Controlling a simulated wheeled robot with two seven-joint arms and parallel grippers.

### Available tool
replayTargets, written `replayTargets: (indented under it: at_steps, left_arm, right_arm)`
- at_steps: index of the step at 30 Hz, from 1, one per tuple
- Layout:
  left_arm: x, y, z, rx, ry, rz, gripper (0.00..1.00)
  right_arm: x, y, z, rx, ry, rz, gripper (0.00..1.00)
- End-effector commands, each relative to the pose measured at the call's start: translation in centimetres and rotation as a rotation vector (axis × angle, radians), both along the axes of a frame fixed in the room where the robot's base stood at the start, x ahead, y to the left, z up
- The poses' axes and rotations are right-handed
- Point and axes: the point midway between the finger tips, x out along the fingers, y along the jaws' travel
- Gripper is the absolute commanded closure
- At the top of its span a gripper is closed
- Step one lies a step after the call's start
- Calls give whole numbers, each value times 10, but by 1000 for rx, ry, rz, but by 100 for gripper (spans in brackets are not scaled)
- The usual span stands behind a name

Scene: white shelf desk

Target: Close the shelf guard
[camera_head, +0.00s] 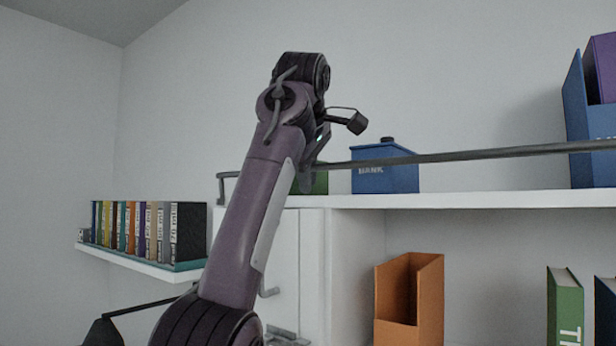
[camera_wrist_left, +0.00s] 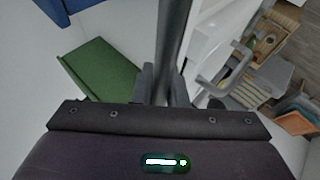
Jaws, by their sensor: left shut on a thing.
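The shelf guard is a long dark grey bar (camera_head: 480,154) running along the front of the upper shelf, raised above its board. Its bent left end shows beside my left arm. My left gripper (camera_head: 314,165) is at the bar's left part, mostly hidden behind my purple arm in the head view. In the left wrist view the bar (camera_wrist_left: 174,45) runs between the fingers of my left gripper (camera_wrist_left: 160,84), which is shut on it. My right gripper is not in view.
The upper shelf board (camera_head: 470,200) carries a blue box (camera_head: 385,177), a green object (camera_head: 320,183) and a blue holder (camera_head: 577,115) at the right. Below stands an orange holder (camera_head: 428,290). A row of books (camera_head: 140,228) sits on a small left shelf.

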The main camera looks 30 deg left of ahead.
Motion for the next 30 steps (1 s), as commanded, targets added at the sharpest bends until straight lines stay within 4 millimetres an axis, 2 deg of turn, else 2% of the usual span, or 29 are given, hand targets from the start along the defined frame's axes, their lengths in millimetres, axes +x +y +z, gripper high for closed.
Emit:
replayTargets:
  at_steps: [4,5,9,22,27,30]
  left_arm:
    - [0,0,0,0,1,0,100]
    - [0,0,0,0,1,0,84]
    - [0,0,-1,0,1,0,66]
    - [-6,-3,5,0,-2,-1,66]
    - [-19,-10,18,0,-3,0,66]
    - [-31,-17,35,1,-3,0,66]
  right_arm:
    - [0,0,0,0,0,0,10]
    - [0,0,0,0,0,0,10]
    - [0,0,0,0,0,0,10]
    - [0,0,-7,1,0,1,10]
    - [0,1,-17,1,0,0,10]
    - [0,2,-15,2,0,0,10]
